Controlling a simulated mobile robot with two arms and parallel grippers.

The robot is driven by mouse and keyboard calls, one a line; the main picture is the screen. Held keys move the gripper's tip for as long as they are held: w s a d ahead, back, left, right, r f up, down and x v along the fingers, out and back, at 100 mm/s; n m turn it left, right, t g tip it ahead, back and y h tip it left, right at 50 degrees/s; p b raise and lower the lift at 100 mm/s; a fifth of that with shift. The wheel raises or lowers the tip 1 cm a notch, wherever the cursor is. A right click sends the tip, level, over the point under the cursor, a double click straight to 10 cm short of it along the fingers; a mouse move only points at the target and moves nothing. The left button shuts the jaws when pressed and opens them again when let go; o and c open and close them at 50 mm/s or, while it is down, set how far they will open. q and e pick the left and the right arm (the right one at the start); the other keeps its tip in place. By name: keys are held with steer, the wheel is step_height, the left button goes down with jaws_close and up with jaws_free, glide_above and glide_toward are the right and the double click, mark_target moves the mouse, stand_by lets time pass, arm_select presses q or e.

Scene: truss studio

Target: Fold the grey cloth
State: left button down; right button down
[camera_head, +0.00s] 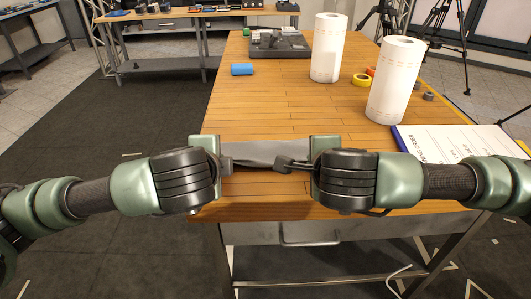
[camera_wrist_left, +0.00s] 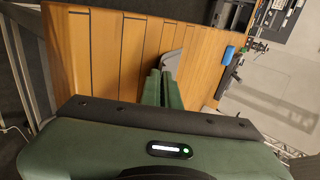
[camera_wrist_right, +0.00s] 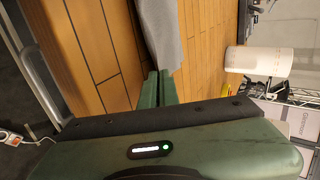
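The grey cloth (camera_head: 264,148) lies between my two grippers at the near edge of the wooden table, its near edge bunched into dark folds. My left gripper (camera_head: 229,163) is at the cloth's left end, and my right gripper (camera_head: 284,163) is at its right end. In the left wrist view the closed fingers meet a small piece of the cloth (camera_wrist_left: 172,62). In the right wrist view the closed fingers meet the edge of a longer strip of cloth (camera_wrist_right: 160,38). The arms hide part of the cloth, and how high it is held is unclear.
The wooden table (camera_head: 255,107) is clear beyond the cloth. A blue cylinder (camera_head: 242,69), two white paper rolls (camera_head: 328,48) (camera_head: 394,80), a yellow tape roll (camera_head: 361,80) and a dark device (camera_head: 279,44) stand farther back. A printed sheet (camera_head: 450,143) lies at right.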

arm_select(q)
steer(key=c, duration=1.3)
jaws_free()
steer(key=shift+s, duration=0.1)
arm_select(e)
steer(key=c, duration=1.3)
jaws_free()
steer(key=shift+s, duration=0.1)
arm_select(q)
steer(key=shift+f, duration=0.1)
arm_select(e)
steer(key=shift+f, duration=0.1)
